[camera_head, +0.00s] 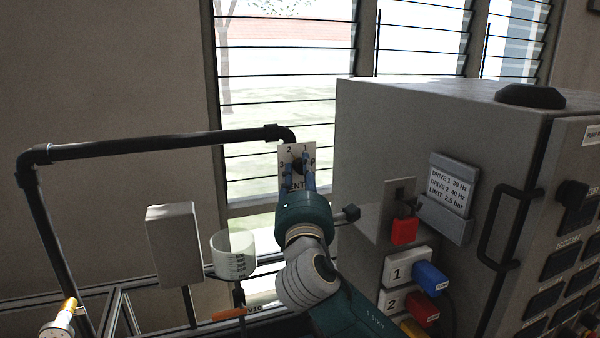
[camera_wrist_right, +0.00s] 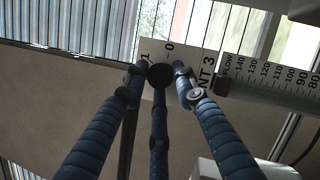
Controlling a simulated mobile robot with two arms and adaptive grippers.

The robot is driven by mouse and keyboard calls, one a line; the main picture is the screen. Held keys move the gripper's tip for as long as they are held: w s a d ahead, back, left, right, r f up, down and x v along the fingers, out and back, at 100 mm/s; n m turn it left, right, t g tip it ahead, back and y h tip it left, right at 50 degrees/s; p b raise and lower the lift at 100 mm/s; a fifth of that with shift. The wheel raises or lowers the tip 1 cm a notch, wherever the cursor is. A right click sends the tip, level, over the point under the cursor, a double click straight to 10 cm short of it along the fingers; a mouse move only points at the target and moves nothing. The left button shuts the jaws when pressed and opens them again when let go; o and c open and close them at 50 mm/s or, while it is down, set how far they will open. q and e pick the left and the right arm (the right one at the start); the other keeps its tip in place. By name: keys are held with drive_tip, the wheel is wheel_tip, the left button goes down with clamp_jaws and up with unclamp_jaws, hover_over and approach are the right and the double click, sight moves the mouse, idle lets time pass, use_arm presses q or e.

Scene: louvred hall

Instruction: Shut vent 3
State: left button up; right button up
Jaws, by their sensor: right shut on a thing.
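The vent plate (camera_head: 285,152) is a small white dial plate in front of the louvred window, at the end of a black pipe. It carries the marks 3, 2 and 1 and partly covered lettering. In the right wrist view the plate (camera_wrist_right: 204,62) reads "NT 3", with marks 1 and 0. A round black knob (camera_wrist_right: 160,76) sits on it. My right gripper (camera_head: 302,168) is at the plate, its blue fingers (camera_wrist_right: 162,78) shut on the knob. The fingers hide much of the knob, so I cannot tell which mark it points to. My left gripper is not in view.
A large grey cabinet (camera_head: 430,120) with a black handle (camera_head: 508,228) stands close on the right. Red and blue plugs sit on its side. A grey box (camera_head: 174,244) and a pale cylinder (camera_head: 233,254) stand left of my arm. The black pipe (camera_head: 130,147) runs left.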

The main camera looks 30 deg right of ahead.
drive_tip(key=shift+f+m, duration=0.15)
drive_tip(key=shift+m, duration=0.35)
drive_tip(key=m+g, duration=0.1)
drive_tip(key=m, duration=0.1)
drive_tip(key=m+g, duration=0.1)
drive_tip(key=m, duration=0.2)
drive_tip(key=shift+g, duration=0.3)
drive_tip(key=m, duration=0.2)
drive_tip(key=m+g+y, duration=0.1)
drive_tip(key=m, duration=0.1)
drive_tip(key=m+y, duration=0.1)
drive_tip(key=shift+r+m+g, duration=0.3)
drive_tip(key=shift+m, duration=0.1)
drive_tip(key=m+y, duration=0.1)
drive_tip(key=m, duration=0.1)
drive_tip(key=m+y, duration=0.2)
drive_tip(key=m, duration=0.1)
drive_tip(key=m+y, duration=0.2)
drive_tip(key=m, duration=0.1)
drive_tip(key=shift+s+d+r+g, duration=0.1)
drive_tip(key=shift+d+r+g, duration=0.05)
drive_tip(key=shift+d+g, duration=0.15)
drive_tip(key=shift+m, duration=0.3)
drive_tip(key=o, duration=1.1)
drive_tip(key=shift+r, duration=0.15)
